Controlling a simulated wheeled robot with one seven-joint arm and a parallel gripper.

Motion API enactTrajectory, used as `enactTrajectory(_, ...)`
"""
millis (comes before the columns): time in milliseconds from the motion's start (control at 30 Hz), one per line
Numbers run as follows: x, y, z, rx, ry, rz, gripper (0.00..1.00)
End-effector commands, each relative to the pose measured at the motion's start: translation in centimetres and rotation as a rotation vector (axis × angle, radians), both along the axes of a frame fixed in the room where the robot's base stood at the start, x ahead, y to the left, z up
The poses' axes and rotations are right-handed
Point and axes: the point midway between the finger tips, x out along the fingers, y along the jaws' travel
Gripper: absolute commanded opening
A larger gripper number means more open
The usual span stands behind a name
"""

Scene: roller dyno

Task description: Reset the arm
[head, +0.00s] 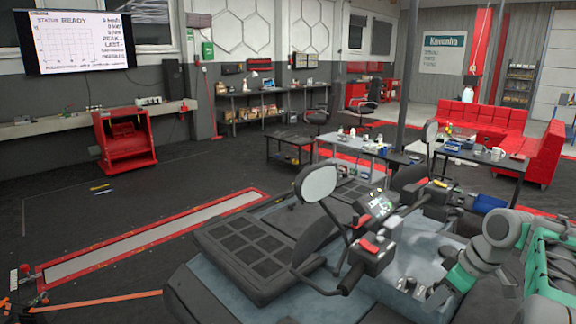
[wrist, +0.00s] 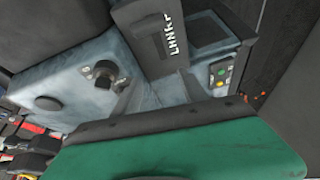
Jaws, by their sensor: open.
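My arm reaches in from the right of the head view. My gripper (head: 420,290) is low over the pale blue-grey body of a vehicle-like machine (head: 420,255). In the wrist view my gripper (wrist: 160,95) has its two grey fingers spread apart with nothing between them. Beyond them is a pale blue-grey panel (wrist: 65,80) with a black knob (wrist: 103,72) and a dark round cap (wrist: 47,103). A small box with coloured buttons (wrist: 220,72) is at the right. I cannot tell whether the fingertips touch the panel.
A mirror (head: 316,182) and handlebar controls (head: 372,248) stand left of my gripper. A teal-framed crate (head: 545,285) is at the far right. Tables (head: 350,150) and a red sofa (head: 485,118) lie behind. The dark floor at left is mostly open around a red-edged strip (head: 150,240).

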Motion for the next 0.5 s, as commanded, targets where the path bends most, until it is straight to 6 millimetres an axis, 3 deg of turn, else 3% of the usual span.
enactTrajectory(267,-0.3,8.8,1.3,0.001,0.023,-0.15,0.51)
enactTrajectory(367,-1.6,12.8,1.3,-0.001,0.031,-0.231,0.51)
enactTrajectory(500,-5.6,18.5,0.3,-0.01,0.03,-0.381,0.51)
